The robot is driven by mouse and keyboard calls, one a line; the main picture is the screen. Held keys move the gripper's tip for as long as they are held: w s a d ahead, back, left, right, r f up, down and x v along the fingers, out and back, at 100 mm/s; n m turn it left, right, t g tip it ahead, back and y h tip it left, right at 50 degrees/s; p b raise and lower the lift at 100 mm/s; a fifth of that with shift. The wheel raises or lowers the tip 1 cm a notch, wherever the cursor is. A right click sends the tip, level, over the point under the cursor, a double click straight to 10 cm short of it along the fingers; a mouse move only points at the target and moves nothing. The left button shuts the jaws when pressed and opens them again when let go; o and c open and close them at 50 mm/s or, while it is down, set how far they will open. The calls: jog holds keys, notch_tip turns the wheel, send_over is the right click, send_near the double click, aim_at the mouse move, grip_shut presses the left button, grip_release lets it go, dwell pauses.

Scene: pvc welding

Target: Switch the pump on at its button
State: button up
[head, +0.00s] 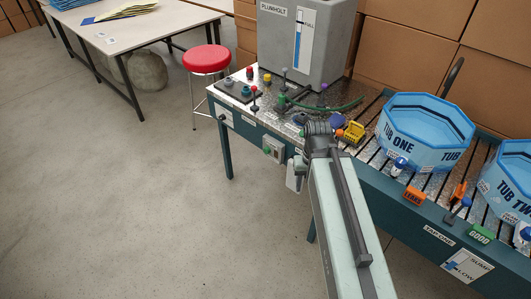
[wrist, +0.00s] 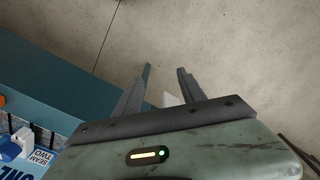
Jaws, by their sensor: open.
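A grey switch box (head: 275,152) with a green button (head: 267,149) is fixed to the front edge of the teal bench. It looks like the pump's button; any lettering on it is too small to read. My gripper (head: 295,172) is in front of the bench, just right of and a little below the box in the head view, apart from it in the picture. In the wrist view my gripper (wrist: 164,76) has its two fingers spread and empty, pointing over the floor beside the bench. A small pale patch shows between the finger bases; I cannot tell what it is.
Blue tub one (head: 426,137) and tub two (head: 512,185) stand on the slatted right part of the bench. A grey tank (head: 305,45) stands behind. A red stool (head: 206,60) is at the left. The floor before the bench is clear.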

dwell(0.4)
grip_shut()
dwell(1.5)
